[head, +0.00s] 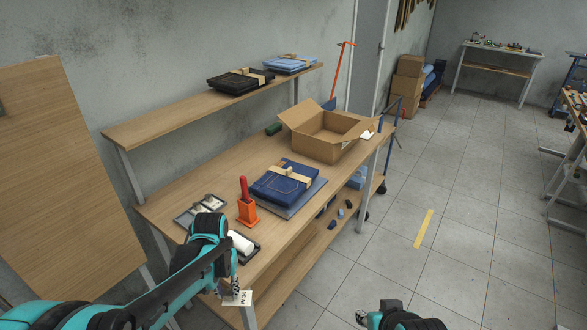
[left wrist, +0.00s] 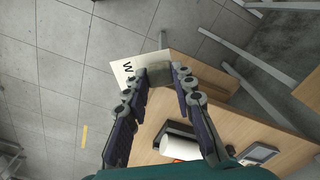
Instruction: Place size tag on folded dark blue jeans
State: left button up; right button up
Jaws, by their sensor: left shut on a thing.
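The folded dark blue jeans (head: 272,186) lie on a grey board (head: 312,195) on the workbench, with a tan band around them. My left gripper (head: 234,288) is shut on the white size tag (head: 243,299), marked "W 34". It holds the tag in front of the bench's near edge, apart from the jeans. In the left wrist view the tag (left wrist: 125,69) sticks out to the left of the fingertips (left wrist: 160,76); part of it is hidden by them. My right gripper (head: 366,317) shows only partly at the bottom edge, away from the bench, and its jaws are unclear.
An orange holder (head: 247,211) with a red-handled tool and a tray with a white roll (head: 241,243) stand between my left gripper and the jeans. An open cardboard box (head: 325,149) is behind the jeans. Black jeans (head: 238,84) and light blue jeans (head: 287,66) lie on the upper shelf.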

aim_at(303, 170)
jog(key=i+l+u, duration=0.2)
jog(key=l, duration=0.2)
jog(key=i+l+u, duration=0.2)
jog(key=l, duration=0.2)
jog(key=i+l+u, duration=0.2)
jog(key=l, duration=0.2)
jog(key=l+u, duration=0.2)
jog(key=l, duration=0.25)
jog(key=i+l+u, duration=0.2)
jog(key=l, duration=0.3)
jog(key=k, duration=0.1)
